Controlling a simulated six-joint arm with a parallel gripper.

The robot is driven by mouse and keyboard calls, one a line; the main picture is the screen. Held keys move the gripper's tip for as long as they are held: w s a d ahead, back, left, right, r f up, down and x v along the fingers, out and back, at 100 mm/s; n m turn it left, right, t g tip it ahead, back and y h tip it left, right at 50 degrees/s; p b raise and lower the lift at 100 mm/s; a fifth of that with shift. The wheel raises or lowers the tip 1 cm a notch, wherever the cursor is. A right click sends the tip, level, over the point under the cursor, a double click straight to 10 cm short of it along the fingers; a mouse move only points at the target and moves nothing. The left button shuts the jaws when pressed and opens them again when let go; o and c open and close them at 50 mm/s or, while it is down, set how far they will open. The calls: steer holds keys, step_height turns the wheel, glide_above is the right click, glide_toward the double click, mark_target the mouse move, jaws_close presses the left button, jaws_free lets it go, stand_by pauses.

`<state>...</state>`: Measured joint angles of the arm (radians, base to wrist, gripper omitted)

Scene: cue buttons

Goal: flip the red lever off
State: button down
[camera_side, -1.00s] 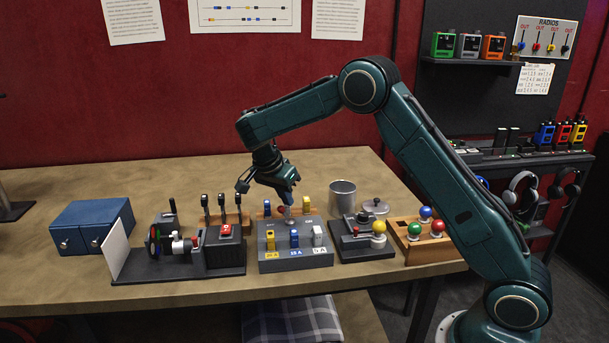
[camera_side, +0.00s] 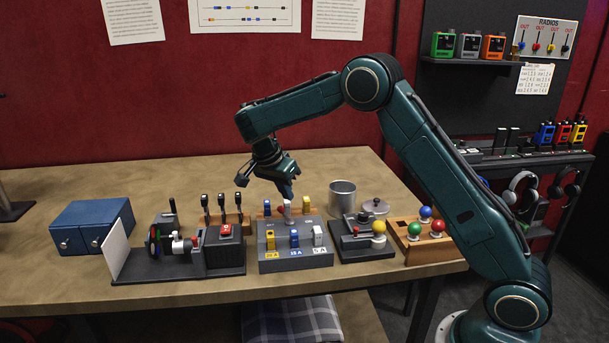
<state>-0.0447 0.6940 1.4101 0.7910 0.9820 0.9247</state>
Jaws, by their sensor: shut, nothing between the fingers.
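A grey box (camera_side: 296,262) on the table bears yellow (camera_side: 270,241), blue (camera_side: 294,239) and white (camera_side: 318,237) switches. Behind it is a wooden rack with small coloured pieces; a small red piece (camera_side: 281,209) shows there, partly hidden, and I cannot tell if it is the red lever. A pale grey upright piece (camera_side: 288,211) stands beside it. My gripper (camera_side: 287,193) points down just above this pale piece; whether they touch is unclear. Its fingers are shut, with nothing seen between them. A red part (camera_side: 356,231) also shows on the dark device to the right.
A black unit with a red button (camera_side: 226,229) stands left of the grey box, with several black levers (camera_side: 221,205) behind. A metal can (camera_side: 342,198) and a wooden tray with coloured balls (camera_side: 437,247) are to the right. A blue case (camera_side: 92,228) is far left.

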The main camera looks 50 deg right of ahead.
steer(key=shift+r, duration=0.1)
steer(key=v, duration=0.7)
stand_by(0.4)
steer(key=shift+a+r, duration=0.1)
steer(key=shift+r, duration=0.05)
steer(key=s+r+n+t+y, duration=0.2)
steer(key=s+r+n+t, duration=0.2)
steer(key=s+r+n, duration=0.85)
steer(key=s+a+f+n+t+y, duration=0.1)
steer(key=s+a+f+n, duration=0.1)
steer(key=s, duration=0.8)
steer(key=s+a+f+n+t+y, duration=0.1)
steer(key=s+a+f+n, duration=0.2)
steer(key=s, duration=0.8)
steer(key=shift+s+a+f+y, duration=0.25)
steer(key=shift+a+f+y, duration=0.15)
steer(key=shift+a+f, duration=0.5)
